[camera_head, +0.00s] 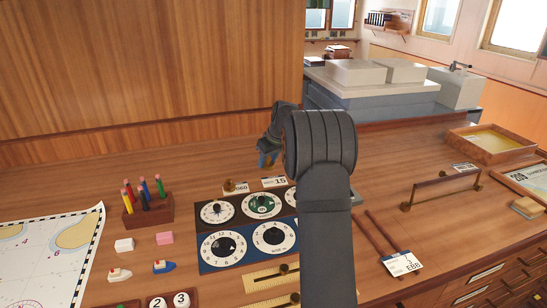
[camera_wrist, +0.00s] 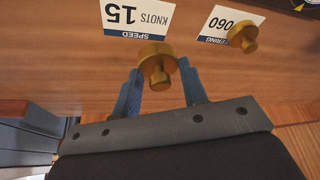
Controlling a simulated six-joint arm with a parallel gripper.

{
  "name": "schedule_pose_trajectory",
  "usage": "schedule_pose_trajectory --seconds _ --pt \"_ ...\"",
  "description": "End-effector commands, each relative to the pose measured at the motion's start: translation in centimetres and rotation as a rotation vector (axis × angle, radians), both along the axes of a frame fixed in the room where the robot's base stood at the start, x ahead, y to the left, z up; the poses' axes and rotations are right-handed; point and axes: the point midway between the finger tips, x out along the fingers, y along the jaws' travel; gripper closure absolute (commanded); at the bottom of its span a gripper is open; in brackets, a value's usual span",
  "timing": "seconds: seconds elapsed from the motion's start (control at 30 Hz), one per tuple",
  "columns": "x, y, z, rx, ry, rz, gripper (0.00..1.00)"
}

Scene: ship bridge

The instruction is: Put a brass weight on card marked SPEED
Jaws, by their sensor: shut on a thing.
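The SPEED card (camera_wrist: 138,15), white with a blue band and reading 15 KNOTS, lies on the wooden desk; in the head view it is the right card (camera_head: 275,182) behind the dials. My gripper (camera_wrist: 160,80) is shut on a brass weight (camera_wrist: 157,65), with blue fingers on either side of it. In the wrist view the weight overlaps the card's blue-banded edge; its height above the desk is unclear. In the head view my gripper (camera_head: 268,160) is just behind the card, and the held weight is hidden. A second brass weight (camera_wrist: 243,37) stands on the 060 card (camera_wrist: 222,22).
Dial panels (camera_head: 240,240) lie in front of the cards. A pencil block (camera_head: 148,210) and chart (camera_head: 50,255) are at left. A wooden rail (camera_head: 440,190) and tray (camera_head: 492,145) are at right. A wood panel rises behind the desk.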

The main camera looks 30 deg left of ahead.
Motion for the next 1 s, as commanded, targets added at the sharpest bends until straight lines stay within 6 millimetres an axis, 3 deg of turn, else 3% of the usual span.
schedule_pose_trajectory --seconds 0.5,1.0 --pt "0.0 -0.1 -4.6 -0.001 0.0 -0.002 0.9" --pt "0.0 -0.1 -5.3 0.0 0.0 -0.002 0.9"
